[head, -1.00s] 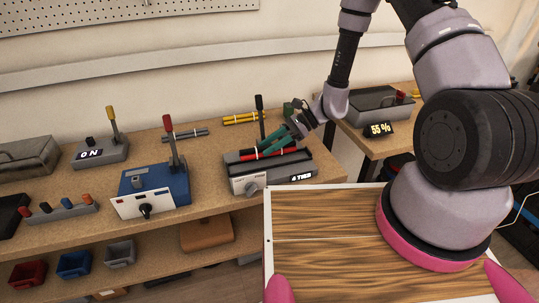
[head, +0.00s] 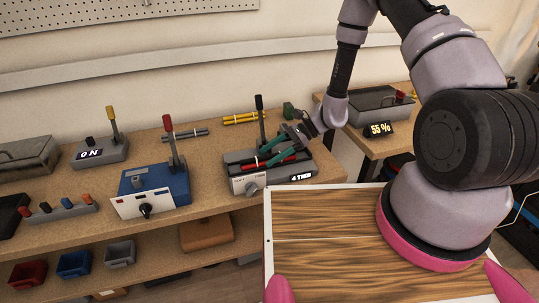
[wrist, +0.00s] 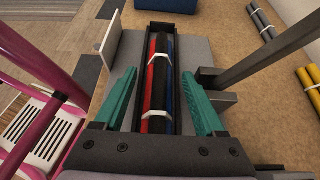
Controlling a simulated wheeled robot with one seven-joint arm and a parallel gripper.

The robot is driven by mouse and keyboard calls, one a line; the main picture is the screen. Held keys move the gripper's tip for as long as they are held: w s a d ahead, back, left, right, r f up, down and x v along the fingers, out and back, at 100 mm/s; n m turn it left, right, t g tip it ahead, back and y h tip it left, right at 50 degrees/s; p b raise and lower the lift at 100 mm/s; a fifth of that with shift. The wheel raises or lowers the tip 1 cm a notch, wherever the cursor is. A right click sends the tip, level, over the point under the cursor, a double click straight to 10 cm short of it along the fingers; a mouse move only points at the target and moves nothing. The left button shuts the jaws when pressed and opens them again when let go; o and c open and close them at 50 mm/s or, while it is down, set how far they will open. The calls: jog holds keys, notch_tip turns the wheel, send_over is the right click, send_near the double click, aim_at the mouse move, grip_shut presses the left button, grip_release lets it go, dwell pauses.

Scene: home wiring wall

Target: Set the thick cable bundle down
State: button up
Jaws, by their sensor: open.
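The thick cable bundle (wrist: 157,85) is a set of red, black and blue cables with white ties. It lies lengthwise in the dark trough of the grey machine (wrist: 195,60). In the head view the bundle (head: 285,160) shows as red and dark strands on top of the machine (head: 242,181), whose display reads "4 TIED". My gripper (wrist: 158,105) is open, with its green fingers apart on either side of the bundle and not touching it. In the head view my gripper (head: 275,148) is over the machine, hiding part of the bundle.
A black lever (head: 260,118) stands upright close beside my gripper. A blue machine with a red-knobbed lever (head: 168,185) is to the left. Thin yellow cables (head: 243,118) and grey cables (head: 185,134) lie on the bench behind. A "55 %" device (head: 378,129) is at right.

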jog(key=v, duration=1.1)
jog(key=shift+d+r, duration=0.1)
jog(key=shift+d, duration=0.1)
jog(key=shift+w+r, duration=0.15)
jog(key=shift+r, duration=0.05)
jog(key=s+d+r+n+t+h, duration=0.2)
jog(key=d+r+n, duration=0.1)
jog(key=r, duration=0.8)
jog(key=s+d+r+n+t+h, duration=0.2)
jog(key=s+r+n+h, duration=0.1)
jog(key=r, duration=0.7)
jog(key=s+d+r+n+t+h, duration=0.2)
jog(key=d+r+n, duration=0.1)
jog(key=r, duration=0.8)
jog(key=s+d+r+n+t+h, duration=0.1)
jog(key=s+d+r+t, duration=0.3)
jog(key=s+r, duration=0.4)
jog(key=shift+d+n+t+h, duration=0.3)
jog(key=shift+d+h, duration=0.05)
jog(key=shift+h, duration=0.55)
